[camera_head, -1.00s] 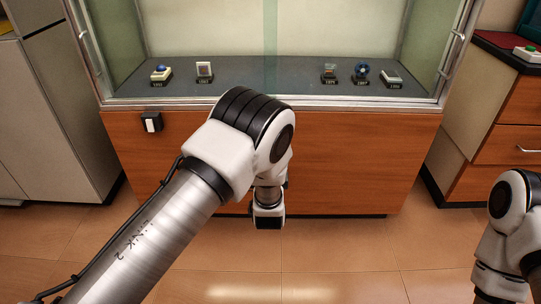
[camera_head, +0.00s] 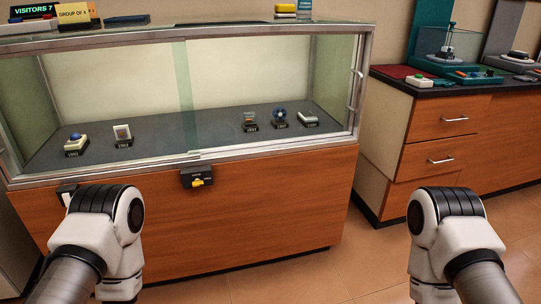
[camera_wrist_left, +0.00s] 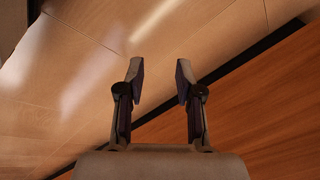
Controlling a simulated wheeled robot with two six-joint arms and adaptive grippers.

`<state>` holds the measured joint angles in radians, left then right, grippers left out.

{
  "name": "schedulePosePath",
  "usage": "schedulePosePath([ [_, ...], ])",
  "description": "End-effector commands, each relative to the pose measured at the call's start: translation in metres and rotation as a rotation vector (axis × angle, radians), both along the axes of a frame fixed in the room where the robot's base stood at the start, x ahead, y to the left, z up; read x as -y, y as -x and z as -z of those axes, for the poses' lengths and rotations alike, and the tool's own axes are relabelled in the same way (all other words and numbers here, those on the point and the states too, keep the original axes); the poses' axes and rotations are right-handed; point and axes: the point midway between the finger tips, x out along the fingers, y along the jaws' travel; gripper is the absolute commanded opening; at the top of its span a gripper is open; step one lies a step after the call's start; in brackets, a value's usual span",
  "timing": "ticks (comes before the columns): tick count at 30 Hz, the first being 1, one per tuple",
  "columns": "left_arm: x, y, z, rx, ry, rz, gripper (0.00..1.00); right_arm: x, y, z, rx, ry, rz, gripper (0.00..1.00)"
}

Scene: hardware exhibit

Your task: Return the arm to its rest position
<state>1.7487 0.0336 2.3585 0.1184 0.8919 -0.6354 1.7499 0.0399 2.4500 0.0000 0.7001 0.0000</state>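My left arm comes in from the left in the head view, bent at a white and black joint in front of the display case's wooden base. My left gripper (camera_wrist_left: 158,85) shows in the left wrist view with its two fingers apart and nothing between them. Floor tiles and the wooden cabinet front lie behind the fingers. My right arm stands at the lower right of the head view, bent in the same way. Its gripper is out of the picture. The head view does not show the left gripper's fingers.
A glass display case (camera_head: 270,160) holds several small labelled exhibits. A black box with a yellow knob (camera_head: 198,182) is on its front. A drawer cabinet (camera_head: 440,140) with devices on top stands at the right. Tiled floor (camera_head: 345,260) is free between my arms.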

Motion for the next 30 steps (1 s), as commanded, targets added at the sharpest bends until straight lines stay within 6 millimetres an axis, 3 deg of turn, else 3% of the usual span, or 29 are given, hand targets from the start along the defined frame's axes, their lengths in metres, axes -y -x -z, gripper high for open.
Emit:
schedulePosePath([
  [1, 0.006, 0.028, -0.002, -0.075, 0.056, -0.095, 0.35, 0.000, 0.000, 0.000, 0.000, 0.000, 0.000, 0.00],
  [3, 0.014, 0.057, -0.005, -0.164, 0.115, -0.230, 0.35, 0.000, 0.000, 0.000, 0.000, 0.000, 0.000, 0.00],
  [6, 0.021, 0.080, -0.007, -0.244, 0.164, -0.429, 0.35, 0.000, 0.000, 0.000, 0.000, 0.000, 0.000, 0.00],
  [8, 0.021, 0.083, -0.007, -0.252, 0.178, -0.562, 0.35, 0.000, 0.000, 0.000, 0.000, 0.000, 0.000, 0.00],
  [9, 0.021, 0.082, -0.037, -0.250, 0.178, -0.555, 0.35, 0.000, 0.001, -0.029, -0.002, 0.000, 0.000, 0.00],
  [17, 0.021, 0.081, -0.126, -0.246, 0.177, -0.549, 0.35, 0.000, 0.000, -0.119, 0.000, 0.000, 0.000, 0.00],
  [25, 0.021, 0.080, -0.257, -0.244, 0.177, -0.548, 0.35, 0.000, 0.000, -0.251, 0.001, 0.000, 0.000, 0.00],
  [27, 0.021, 0.080, -0.284, -0.244, 0.177, -0.548, 0.35, 0.000, 0.000, -0.278, 0.001, 0.000, 0.000, 0.00],
  [30, 0.021, 0.080, -0.307, -0.244, 0.177, -0.548, 0.35, 0.000, 0.000, -0.300, 0.001, 0.000, 0.000, 0.00],
])
